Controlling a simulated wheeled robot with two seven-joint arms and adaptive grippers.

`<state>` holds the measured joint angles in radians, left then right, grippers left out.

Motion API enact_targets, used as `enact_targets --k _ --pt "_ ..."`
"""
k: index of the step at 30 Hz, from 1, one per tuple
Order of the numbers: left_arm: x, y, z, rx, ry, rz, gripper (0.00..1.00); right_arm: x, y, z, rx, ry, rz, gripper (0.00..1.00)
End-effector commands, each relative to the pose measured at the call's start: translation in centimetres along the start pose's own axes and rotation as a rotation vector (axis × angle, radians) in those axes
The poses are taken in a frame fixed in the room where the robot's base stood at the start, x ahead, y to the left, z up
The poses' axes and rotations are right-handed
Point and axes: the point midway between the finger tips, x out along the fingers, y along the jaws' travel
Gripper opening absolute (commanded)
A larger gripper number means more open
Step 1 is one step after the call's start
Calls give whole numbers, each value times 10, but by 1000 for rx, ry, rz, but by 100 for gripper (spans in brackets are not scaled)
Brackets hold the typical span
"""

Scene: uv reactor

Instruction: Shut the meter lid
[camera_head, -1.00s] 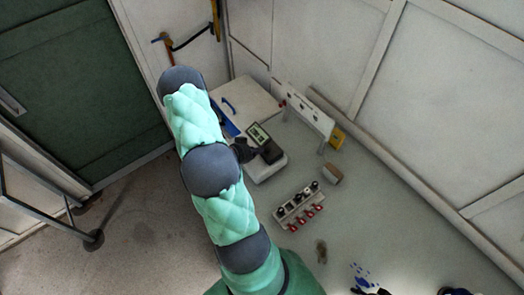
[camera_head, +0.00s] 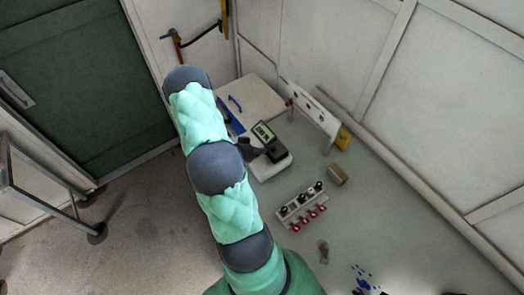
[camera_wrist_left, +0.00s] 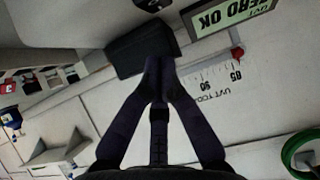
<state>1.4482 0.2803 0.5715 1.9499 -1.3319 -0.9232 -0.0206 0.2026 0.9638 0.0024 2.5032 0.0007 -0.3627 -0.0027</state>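The meter (camera_head: 272,169) is a pale unit with a lit green display (camera_head: 264,131) and a black block-shaped part (camera_head: 277,154), which looks like its lid. In the left wrist view the display (camera_wrist_left: 232,14) reads "ZERO OK", and the black part (camera_wrist_left: 135,50) lies just beyond my fingertips. I cannot tell how far open the lid is. My left gripper (camera_head: 252,150) is at the left side of the meter. In the left wrist view its fingers (camera_wrist_left: 158,64) come together at the tips with nothing seen between them, at or very near the black part's edge. My right gripper is not in view.
A switch strip (camera_head: 301,206) with red and black parts lies in front of the meter. A small brown box (camera_head: 338,174) and a white stand (camera_head: 315,108) are to the right. A blue-handled tool (camera_head: 232,121) lies behind left.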

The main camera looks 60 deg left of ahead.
Motion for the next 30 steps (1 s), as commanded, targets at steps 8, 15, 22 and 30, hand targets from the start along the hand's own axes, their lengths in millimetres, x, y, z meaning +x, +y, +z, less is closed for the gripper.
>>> enact_targets --k 8,15,22,30 --pt "-51 -2 0 1 -1 -7 0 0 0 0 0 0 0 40" --pt "-93 -1 0 2 -1 -4 0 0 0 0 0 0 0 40" --pt "-112 0 0 1 0 -1 0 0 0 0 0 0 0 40" --pt "-113 0 0 1 0 0 0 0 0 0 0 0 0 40"
